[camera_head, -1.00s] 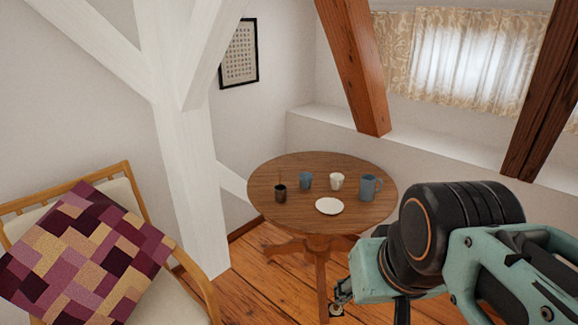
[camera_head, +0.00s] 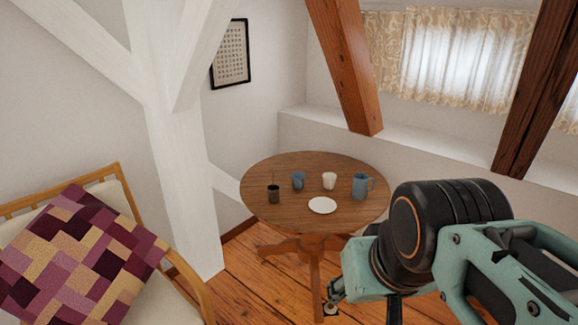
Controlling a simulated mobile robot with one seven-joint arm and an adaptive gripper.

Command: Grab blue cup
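A small blue cup (camera_head: 298,181) stands upright on the round wooden table (camera_head: 265,170), left of a white cup (camera_head: 329,181). A taller blue mug or jug (camera_head: 360,187) with a handle on its right stands farther right on the same table. My gripper (camera_head: 332,302) shows only in small part at the bottom, below the tabletop's front edge in the picture and apart from the cups. My arm hides most of it, so its opening cannot be made out.
A dark cup (camera_head: 273,194) with something thin sticking up and a white plate (camera_head: 322,205) are also on the table. A chair with a patchwork cushion (camera_head: 75,255) stands at left. A white timber post (camera_head: 185,190) and a brown beam (camera_head: 345,70) rise near the table.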

